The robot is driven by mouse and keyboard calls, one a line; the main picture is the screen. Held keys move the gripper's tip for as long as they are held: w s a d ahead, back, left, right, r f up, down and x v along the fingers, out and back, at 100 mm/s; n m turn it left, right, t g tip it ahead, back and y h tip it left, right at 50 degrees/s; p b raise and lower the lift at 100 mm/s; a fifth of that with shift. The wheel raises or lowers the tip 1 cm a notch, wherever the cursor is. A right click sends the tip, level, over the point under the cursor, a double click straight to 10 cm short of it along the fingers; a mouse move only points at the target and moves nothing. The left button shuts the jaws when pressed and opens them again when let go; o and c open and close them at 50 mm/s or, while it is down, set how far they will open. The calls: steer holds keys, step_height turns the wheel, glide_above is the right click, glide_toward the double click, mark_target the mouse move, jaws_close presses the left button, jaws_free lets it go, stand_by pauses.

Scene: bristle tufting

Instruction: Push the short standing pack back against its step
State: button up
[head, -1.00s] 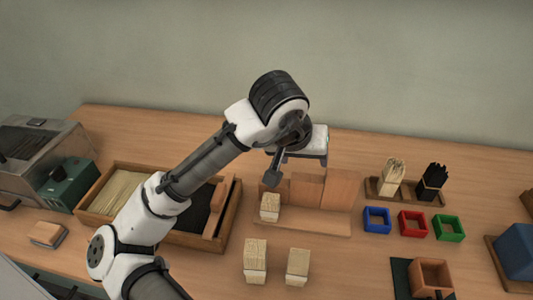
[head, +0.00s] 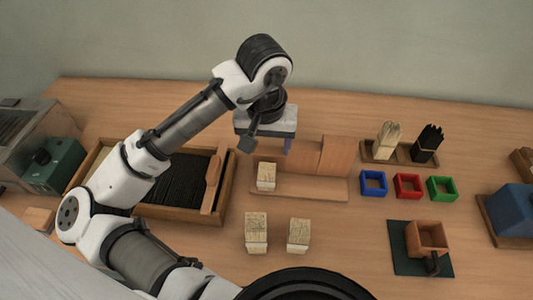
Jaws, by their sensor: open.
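The short standing pack (head: 266,176), a pale bristle bundle, stands upright at the left end of the wooden stepped stand (head: 312,187). The stand's upright blocks rise behind it, tallest at the right. I cannot tell how wide any gap is between the pack and its step. Two more pale packs, a left one (head: 256,233) and a right one (head: 298,235), stand on the table in front of the stand. My gripper (head: 270,146) is open and empty above and behind the short pack, pointing down. It hides part of the stand's left end.
A wooden tray (head: 229,187) with dark bristles lies left of the stand. Blue (head: 373,183), red (head: 407,186) and green (head: 441,189) frames stand at the right, before a holder (head: 378,158) with pale and black tufts. A wooden box (head: 427,239) sits on a dark mat.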

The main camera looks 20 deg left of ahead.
mark_target(268, 165)
steer(key=f, duration=0.4)
steer(key=w+f, duration=0.1)
steer(key=f, duration=0.8)
steer(key=shift+w+a+p, duration=0.2)
steer(key=shift+w+p, duration=0.1)
steer(key=c, duration=1.1)
steer(key=shift+o, duration=0.2)
steer(key=shift+w+a, duration=0.15)
steer(key=shift+w, duration=0.35)
steer(key=shift+w+a, duration=0.15)
steer(key=shift+w, duration=0.35)
steer(key=o, duration=1.1)
steer(key=shift+w, duration=0.1)
steer(key=shift+c, duration=0.2)
steer(key=shift+r, duration=0.1)
